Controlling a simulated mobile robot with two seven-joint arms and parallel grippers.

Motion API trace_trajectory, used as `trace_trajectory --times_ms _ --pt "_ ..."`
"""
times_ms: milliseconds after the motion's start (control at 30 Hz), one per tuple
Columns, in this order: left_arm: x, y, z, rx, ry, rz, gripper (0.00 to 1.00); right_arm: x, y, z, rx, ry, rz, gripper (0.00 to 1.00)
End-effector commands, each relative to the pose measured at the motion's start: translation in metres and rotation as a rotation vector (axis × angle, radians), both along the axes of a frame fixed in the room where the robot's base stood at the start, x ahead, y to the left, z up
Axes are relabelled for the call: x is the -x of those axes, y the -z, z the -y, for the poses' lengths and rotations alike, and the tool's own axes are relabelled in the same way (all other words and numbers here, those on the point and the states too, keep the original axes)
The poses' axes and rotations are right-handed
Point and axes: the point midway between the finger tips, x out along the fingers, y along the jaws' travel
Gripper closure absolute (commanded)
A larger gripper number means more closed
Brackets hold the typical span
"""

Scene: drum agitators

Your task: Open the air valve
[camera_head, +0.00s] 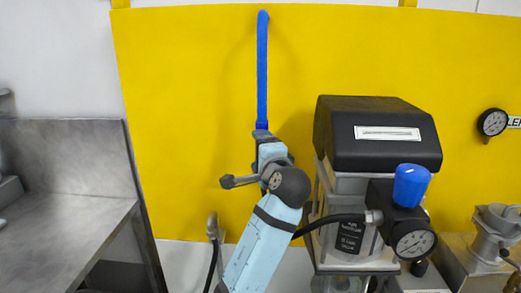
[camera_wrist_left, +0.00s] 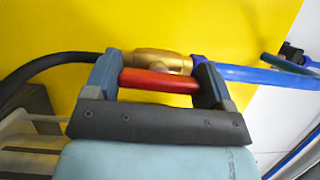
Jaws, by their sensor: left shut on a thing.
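The air valve shows in the left wrist view as a brass body (camera_wrist_left: 158,60) with a red handle (camera_wrist_left: 160,82) in front of it. My left gripper (camera_wrist_left: 158,76) has one finger at each end of the red handle and is shut on it. In the head view my left gripper (camera_head: 262,135) is at the lower end of a vertical blue hose (camera_head: 262,70), and it hides the valve there. The blue hose also meets the valve's right side in the left wrist view (camera_wrist_left: 255,75). My right gripper is in neither view.
A yellow panel (camera_head: 190,90) stands behind the valve. Right of my arm is a black-topped pump unit (camera_head: 375,150) with a blue knob (camera_head: 411,185) and a gauge (camera_head: 414,243). A grey metal bench (camera_head: 65,160) is at left. A black hose (camera_head: 325,222) runs near my forearm.

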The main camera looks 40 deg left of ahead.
Motion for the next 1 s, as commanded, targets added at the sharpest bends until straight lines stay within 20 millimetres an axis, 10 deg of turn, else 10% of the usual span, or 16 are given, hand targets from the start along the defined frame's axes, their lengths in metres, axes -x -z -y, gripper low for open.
trace_trajectory --times_ms 633,667,733,1000 --pt "0.0000 0.0020 0.0003 0.046 0.001 0.024 0.47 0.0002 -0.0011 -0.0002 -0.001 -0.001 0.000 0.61" --pt "0.0000 0.0020 0.0003 0.046 0.001 0.024 0.19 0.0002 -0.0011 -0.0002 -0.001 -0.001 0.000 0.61" --pt "0.0000 0.0019 0.0003 0.045 0.001 0.024 0.03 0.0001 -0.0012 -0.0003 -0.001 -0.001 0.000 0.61" --pt "-0.0001 0.0007 0.0000 0.043 0.001 0.025 0.00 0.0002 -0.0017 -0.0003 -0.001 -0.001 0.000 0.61"
